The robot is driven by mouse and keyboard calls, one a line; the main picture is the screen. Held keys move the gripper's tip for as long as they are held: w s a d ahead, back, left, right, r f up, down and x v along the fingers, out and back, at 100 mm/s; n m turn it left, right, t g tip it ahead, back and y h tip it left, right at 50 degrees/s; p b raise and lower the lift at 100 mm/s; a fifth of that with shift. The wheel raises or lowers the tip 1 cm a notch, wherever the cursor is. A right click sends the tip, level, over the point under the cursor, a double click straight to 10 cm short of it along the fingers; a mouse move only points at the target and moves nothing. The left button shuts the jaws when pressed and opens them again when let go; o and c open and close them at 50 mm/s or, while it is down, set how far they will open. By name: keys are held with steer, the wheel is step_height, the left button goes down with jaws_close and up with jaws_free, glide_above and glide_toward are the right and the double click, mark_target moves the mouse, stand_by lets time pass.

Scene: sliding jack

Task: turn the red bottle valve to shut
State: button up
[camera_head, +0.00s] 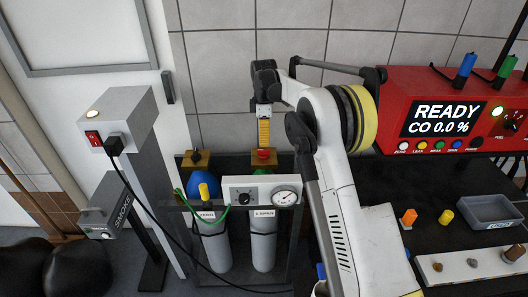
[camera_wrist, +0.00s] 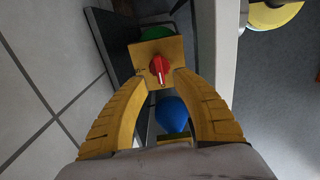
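The red valve (camera_head: 263,153) sits on a brass block on top of the right-hand bottle (camera_head: 263,240), which has a green shoulder and a grey-white body. In the wrist view the red valve (camera_wrist: 160,69) shows as a knob with a raised bar on the brass block (camera_wrist: 150,50). My gripper (camera_head: 264,145) is directly above the valve, pointing down. In the wrist view my gripper (camera_wrist: 160,76) is open, with one yellow finger on either side of the valve. I cannot tell whether the fingertips touch it.
A second bottle (camera_head: 210,245) with a blue shoulder (camera_head: 203,181) stands to the left. A gauge panel (camera_head: 240,192) is in front of the bottles. A grey smoke unit (camera_head: 108,215) stands left. A red READY console (camera_head: 400,85) and grey tray (camera_head: 490,212) are right.

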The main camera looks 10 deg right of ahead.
mark_target(264, 150)
step_height(264, 150, down, 6)
steer(key=shift+r+b, duration=0.1)
steer(key=shift+b, duration=0.6)
jaws_close()
